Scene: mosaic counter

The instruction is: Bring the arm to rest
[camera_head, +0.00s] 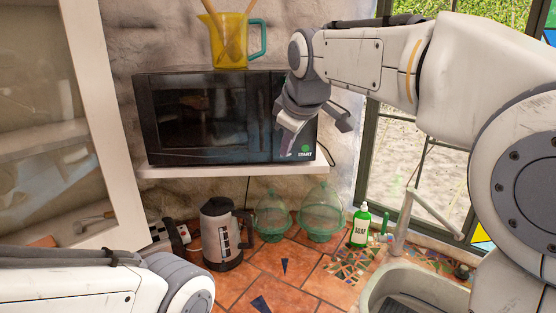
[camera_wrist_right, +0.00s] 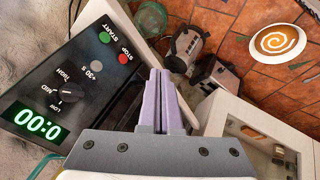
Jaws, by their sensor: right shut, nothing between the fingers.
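My right arm comes in from the right in the head view. Its gripper (camera_head: 290,148) is in front of the right end of the black microwave (camera_head: 205,115), by the green start button. In the right wrist view the gripper's purple fingers (camera_wrist_right: 157,85) are shut together with nothing between them. The microwave's control panel (camera_wrist_right: 75,90) is close beside them, with start and stop buttons, a dial and a green display reading 00:0. The microwave door looks shut. My left arm shows at the lower left of the head view; its gripper is out of frame.
The microwave stands on a white shelf (camera_head: 230,171) with a yellow jug (camera_head: 231,42) of utensils on top. Below are a kettle (camera_head: 218,235), two green glass domes (camera_head: 321,212), a soap bottle (camera_head: 361,226) and a sink (camera_head: 380,275). A white cabinet stands at left.

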